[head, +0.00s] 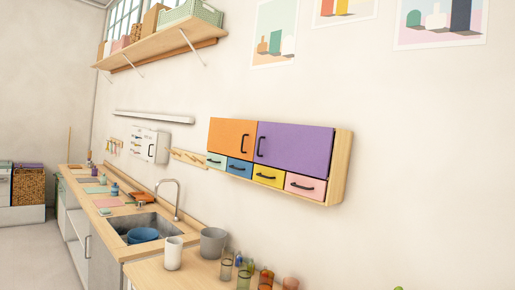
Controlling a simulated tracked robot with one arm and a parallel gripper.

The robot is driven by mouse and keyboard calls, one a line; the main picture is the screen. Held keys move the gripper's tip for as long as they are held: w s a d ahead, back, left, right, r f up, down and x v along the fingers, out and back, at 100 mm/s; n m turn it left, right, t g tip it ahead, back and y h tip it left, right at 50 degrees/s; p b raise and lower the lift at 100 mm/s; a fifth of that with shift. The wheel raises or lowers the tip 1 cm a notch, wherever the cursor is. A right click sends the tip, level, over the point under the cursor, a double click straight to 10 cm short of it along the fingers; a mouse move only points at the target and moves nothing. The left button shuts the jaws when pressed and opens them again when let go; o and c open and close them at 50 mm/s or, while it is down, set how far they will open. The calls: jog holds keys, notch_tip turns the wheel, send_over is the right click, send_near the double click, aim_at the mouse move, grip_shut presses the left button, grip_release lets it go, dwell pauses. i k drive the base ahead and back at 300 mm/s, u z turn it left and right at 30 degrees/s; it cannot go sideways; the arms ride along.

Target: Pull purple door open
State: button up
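The purple door (297,148) is the wide right-hand door of a wooden wall cabinet (340,165). It looks closed, flush with the orange door (231,139) on its left. Its black vertical handle (261,147) sits near its left edge. Below the doors is a row of small drawers: green, blue, yellow and pink, each with a black handle. My gripper is not in view, so I cannot see it relative to the door.
A counter below holds a grey pot (213,242), a white cup (173,253) and several glasses (226,265). A sink (143,228) with a tall faucet (177,198) lies left. A shelf (160,43) hangs above. Floor shows at lower left.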

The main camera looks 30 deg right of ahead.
aim_at(305, 149)
jog(key=z, duration=0.15)
jog(key=i, duration=2.15)
jog(key=z, duration=0.2)
